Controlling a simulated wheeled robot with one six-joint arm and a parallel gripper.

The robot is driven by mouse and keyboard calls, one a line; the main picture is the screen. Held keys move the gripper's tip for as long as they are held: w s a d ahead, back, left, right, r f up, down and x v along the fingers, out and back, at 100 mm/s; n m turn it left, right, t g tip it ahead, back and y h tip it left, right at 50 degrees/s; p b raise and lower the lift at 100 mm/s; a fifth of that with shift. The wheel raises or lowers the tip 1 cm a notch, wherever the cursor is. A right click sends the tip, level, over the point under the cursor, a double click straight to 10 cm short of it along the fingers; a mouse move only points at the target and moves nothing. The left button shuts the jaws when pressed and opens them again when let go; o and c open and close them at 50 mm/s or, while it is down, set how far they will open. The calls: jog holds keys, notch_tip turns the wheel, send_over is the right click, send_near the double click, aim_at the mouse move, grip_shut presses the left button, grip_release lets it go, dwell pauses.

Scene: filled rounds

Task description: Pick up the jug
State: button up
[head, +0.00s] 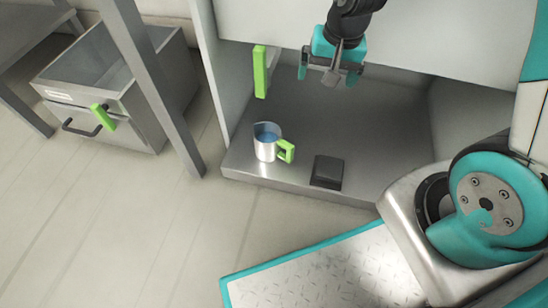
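The jug (264,149) is a small metal vessel with a bright green handle (286,151) on its right side and blue liquid inside. It stands upright near the front left edge of the grey cabinet floor (245,171). My gripper (328,79) is above and to the right of the jug, clearly apart from it. Its teal fingers are spread, with nothing visible between them.
A dark flat block (327,172) lies to the right of the jug. A green upright handle (260,72) is at the cabinet's left side. A grey drawer unit (120,105) stands at left behind a table leg (155,85). The cabinet floor behind the jug is clear.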

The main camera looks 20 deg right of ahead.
aim_at(281, 144)
jog(key=w+a+f+m+b, duration=0.1)
jog(key=a+f+m+b, duration=0.1)
jog(key=f, duration=0.8)
jog(key=w+a+f+m+g+b, duration=0.1)
jog(key=f+m, duration=0.4)
jog(key=f, duration=0.5)
jog(key=w+a+f+m+g+y+b, duration=0.1)
jog(key=a+f, duration=0.4)
jog(key=f, duration=0.5)
jog(key=shift+w+f+m+b, duration=0.2)
jog(key=shift+w+m+b, duration=0.2)
jog(key=shift+m+b, duration=0.15)
jog(key=shift+w+f+m+b, duration=0.2)
jog(key=shift+w+m+b, duration=0.25)
jog(key=shift+m, duration=0.2)
jog(key=shift+r, duration=0.1)
jog(key=shift+s, duration=0.1)
jog(key=c, duration=1.4)
jog(key=shift+c, duration=0.3)
jog(key=shift+r, duration=0.2)
